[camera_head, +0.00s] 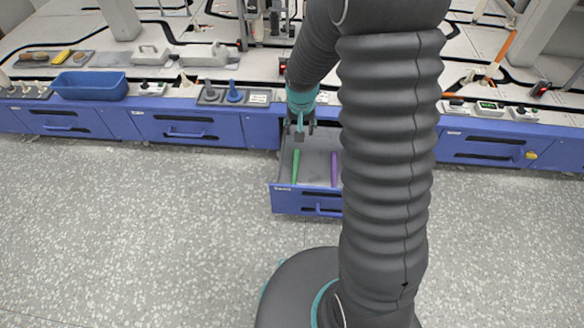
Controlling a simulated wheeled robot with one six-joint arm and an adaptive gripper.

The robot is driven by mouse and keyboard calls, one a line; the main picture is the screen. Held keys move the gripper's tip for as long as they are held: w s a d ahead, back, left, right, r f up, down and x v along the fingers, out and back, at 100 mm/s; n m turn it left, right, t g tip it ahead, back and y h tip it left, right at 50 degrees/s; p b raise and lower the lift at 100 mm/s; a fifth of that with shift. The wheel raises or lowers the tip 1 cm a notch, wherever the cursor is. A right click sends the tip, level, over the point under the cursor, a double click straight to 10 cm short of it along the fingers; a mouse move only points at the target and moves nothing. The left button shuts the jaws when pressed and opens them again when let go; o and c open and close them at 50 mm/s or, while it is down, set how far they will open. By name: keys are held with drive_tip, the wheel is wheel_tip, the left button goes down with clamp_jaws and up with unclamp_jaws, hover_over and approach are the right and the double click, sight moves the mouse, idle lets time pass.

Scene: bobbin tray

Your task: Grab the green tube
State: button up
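A green tube (295,166) lies in an open blue drawer (294,201), on the left side of its grey inside. A purple tube (334,168) lies to its right in the same drawer, close to my arm in the picture. My gripper (299,137) hangs above the back part of the drawer, pointing down, near the far end of the green tube. The gripper is small in this view, and I cannot tell how far its fingers are apart. The right part of the drawer is hidden behind my arm.
Closed blue drawers (185,130) line the bench on both sides. On the bench top stand a blue bin (90,86), a small stand with grey and blue pieces (234,95) and several small devices. The speckled floor (130,230) in front is clear.

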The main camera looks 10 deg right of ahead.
drive_tip(key=g+b, duration=0.1)
hover_over(294, 174)
drive_tip(key=s, duration=0.1)
drive_tip(key=shift+m, duration=0.4)
drive_tip(key=f, duration=2.2)
drive_tip(key=shift+d+f, duration=0.25)
drive_tip(key=shift+f, duration=0.15)
drive_tip(key=shift+w+a+f+b, duration=0.1)
drive_tip(key=shift+w+f+b, duration=0.1)
drive_tip(key=shift+f, duration=0.85)
drive_tip(key=shift+w+f+b, duration=0.1)
drive_tip(key=shift+w+f, duration=0.05)
drive_tip(key=shift+f, duration=0.9)
drive_tip(key=shift+w+a+f+b, duration=0.1)
drive_tip(key=shift+w+f, duration=0.1)
drive_tip(key=shift+f, duration=0.85)
clamp_jaws()
